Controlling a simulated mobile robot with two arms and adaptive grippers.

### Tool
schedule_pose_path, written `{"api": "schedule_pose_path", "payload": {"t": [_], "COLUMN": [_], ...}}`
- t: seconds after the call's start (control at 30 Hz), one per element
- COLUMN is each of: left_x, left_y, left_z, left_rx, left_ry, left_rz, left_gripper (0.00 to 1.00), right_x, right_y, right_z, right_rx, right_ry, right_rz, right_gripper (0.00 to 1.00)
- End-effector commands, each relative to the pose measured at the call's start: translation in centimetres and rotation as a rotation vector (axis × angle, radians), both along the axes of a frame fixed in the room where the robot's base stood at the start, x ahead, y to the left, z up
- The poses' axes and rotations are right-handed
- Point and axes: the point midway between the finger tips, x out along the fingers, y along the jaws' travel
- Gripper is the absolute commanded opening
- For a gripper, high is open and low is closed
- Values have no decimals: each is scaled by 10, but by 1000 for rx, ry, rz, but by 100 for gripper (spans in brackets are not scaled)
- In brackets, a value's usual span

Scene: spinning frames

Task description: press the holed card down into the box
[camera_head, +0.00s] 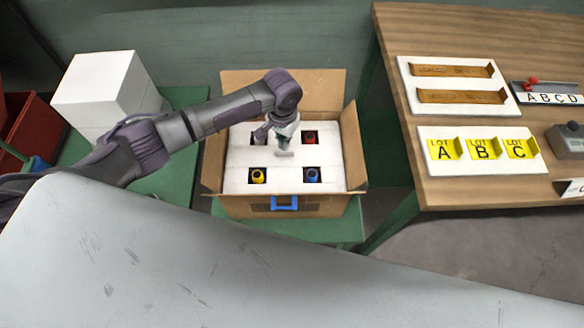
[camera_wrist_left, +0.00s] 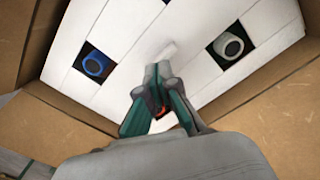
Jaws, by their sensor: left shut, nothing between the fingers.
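The white holed card (camera_head: 265,175) lies inside the open cardboard box (camera_head: 240,207), and it fills most of the left wrist view (camera_wrist_left: 130,70). Bobbin tops show through its square holes: a yellow one (camera_head: 258,177), a blue one (camera_head: 311,176), a red one (camera_head: 310,138) and a pale one partly hidden by my arm. My left gripper (camera_head: 284,153) is shut and empty, pointing down over the card's middle. In the left wrist view its fingertips (camera_wrist_left: 158,72) meet close to the card; I cannot tell whether they touch it. My right gripper is not in view.
The box's flaps (camera_head: 351,145) stand open around it on a green table (camera_head: 336,230). A white block (camera_head: 100,90) is at left. A wooden table (camera_head: 450,190) at right holds white trays and lot markers (camera_head: 482,148). A grey surface (camera_head: 200,270) spans the front.

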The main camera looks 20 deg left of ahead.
Motion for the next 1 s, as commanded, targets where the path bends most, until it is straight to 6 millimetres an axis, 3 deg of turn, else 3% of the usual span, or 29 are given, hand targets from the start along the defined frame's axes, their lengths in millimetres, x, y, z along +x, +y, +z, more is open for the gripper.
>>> {"api": "schedule_pose_path", "payload": {"t": [1.0], "left_x": [-1], "left_y": [0], "left_z": [-32], "left_rx": [-1], "left_ry": [1], "left_rz": [0], "left_gripper": [0], "right_x": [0], "right_y": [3], "right_z": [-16], "right_rx": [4], "right_ry": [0], "right_rz": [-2], "right_gripper": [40]}}
